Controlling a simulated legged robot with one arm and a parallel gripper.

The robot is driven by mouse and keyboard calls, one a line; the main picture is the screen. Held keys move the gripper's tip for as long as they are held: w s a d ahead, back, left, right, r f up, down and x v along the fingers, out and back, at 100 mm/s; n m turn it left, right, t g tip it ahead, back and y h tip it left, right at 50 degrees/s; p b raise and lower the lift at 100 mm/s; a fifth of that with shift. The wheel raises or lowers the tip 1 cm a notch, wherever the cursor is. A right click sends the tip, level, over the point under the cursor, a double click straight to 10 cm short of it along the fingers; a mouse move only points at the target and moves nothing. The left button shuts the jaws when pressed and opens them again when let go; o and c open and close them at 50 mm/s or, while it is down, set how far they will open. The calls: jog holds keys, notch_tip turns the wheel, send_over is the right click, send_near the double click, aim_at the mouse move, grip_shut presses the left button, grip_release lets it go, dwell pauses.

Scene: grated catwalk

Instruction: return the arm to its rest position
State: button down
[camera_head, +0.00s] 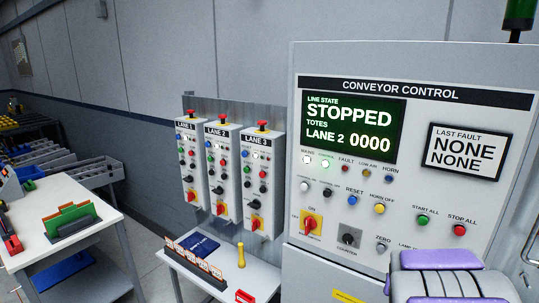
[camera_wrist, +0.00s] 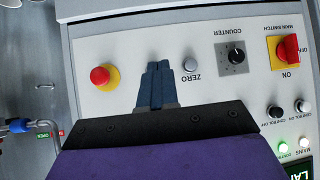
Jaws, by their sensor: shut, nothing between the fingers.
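My gripper (camera_wrist: 158,68) shows in the wrist view, its dark blue fingers together with nothing between them. The fingers stand in front of the grey conveyor control panel (camera_wrist: 150,25), between a red mushroom button (camera_wrist: 104,77) and the ZERO button (camera_wrist: 190,63). I cannot tell the gap between the fingertips and the panel. In the head view part of my arm, purple and grey, shows at the lower right in front of the control cabinet (camera_head: 320,205); my fingers cannot be made out there.
The cabinet screen (camera_head: 352,125) reads STOPPED, LANE 2, 0000. Three lane boxes (camera_head: 225,165) with red buttons hang left of it. Below them stands a small white table (camera_head: 205,290) with a yellow-handled item (camera_head: 241,255). A white workbench (camera_head: 25,215) stands at the left.

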jog(key=s+a+n+g+y+b, duration=0.1)
jog(key=s+a+g, duration=0.2)
jog(key=s+a, duration=0.4)
jog(key=s+a+n+g+y+b, duration=0.1)
jog(key=s+a+g, duration=0.3)
jog(key=s, duration=1.4)
jog(key=s+a+n+g+y+b, duration=0.1)
jog(key=s+a+n+g+y, duration=0.1)
jog(key=s+a, duration=0.8)
jog(key=shift+s+f+n+g, duration=0.25)
jog(key=shift+s+n+g, duration=0.35)
jog(key=shift+s+g, duration=0.55)
jog(key=shift+s+a, duration=0.1)
